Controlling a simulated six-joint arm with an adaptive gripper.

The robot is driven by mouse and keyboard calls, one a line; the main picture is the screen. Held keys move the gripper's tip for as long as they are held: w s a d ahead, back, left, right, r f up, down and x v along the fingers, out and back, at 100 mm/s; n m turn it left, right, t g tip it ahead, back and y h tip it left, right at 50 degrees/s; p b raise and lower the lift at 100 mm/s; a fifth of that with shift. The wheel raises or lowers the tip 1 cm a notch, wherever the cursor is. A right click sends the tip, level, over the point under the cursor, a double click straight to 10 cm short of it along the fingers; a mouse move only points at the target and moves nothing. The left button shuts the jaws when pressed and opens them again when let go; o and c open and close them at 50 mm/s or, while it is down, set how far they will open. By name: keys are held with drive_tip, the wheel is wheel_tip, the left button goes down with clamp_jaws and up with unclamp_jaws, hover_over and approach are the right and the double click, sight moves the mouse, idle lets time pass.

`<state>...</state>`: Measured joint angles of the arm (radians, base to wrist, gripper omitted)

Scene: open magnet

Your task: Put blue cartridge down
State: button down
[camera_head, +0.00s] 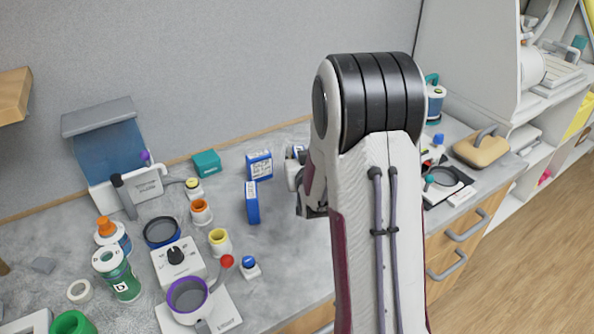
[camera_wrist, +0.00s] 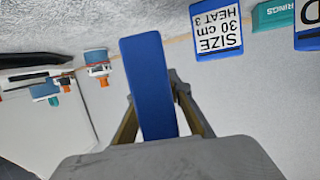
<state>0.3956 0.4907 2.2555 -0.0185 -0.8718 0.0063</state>
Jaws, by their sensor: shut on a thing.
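In the wrist view my gripper (camera_wrist: 160,112) is shut on a plain-faced blue cartridge (camera_wrist: 150,75), with one finger on each side of it. The cartridge's far end shows against the grey counter. I cannot tell whether it touches the counter. In the head view my arm hides most of my gripper and any clear sight of the held cartridge. A second blue cartridge (camera_head: 259,165) with a white label stands near the wall; its label reads "SIZE 30 cm HEAT 3" in the wrist view (camera_wrist: 218,32). A third blue cartridge (camera_head: 252,203) stands nearer the front.
A teal box (camera_head: 207,162) stands left of the labelled cartridge. Yellow, orange and blue-topped small items (camera_head: 219,241) stand further left and front. Bare counter (camera_head: 295,245) shows right of the third cartridge.

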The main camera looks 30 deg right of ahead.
drive_tip(key=shift+f, duration=0.6)
drive_tip(key=shift+f, duration=2.1)
drive_tip(key=shift+f, duration=0.15)
drive_tip(key=c, duration=1.8)
unclamp_jaws()
drive_tip(key=shift+c, duration=0.2)
drive_tip(key=shift+r, duration=0.2)
drive_tip(key=shift+v, duration=3.7)
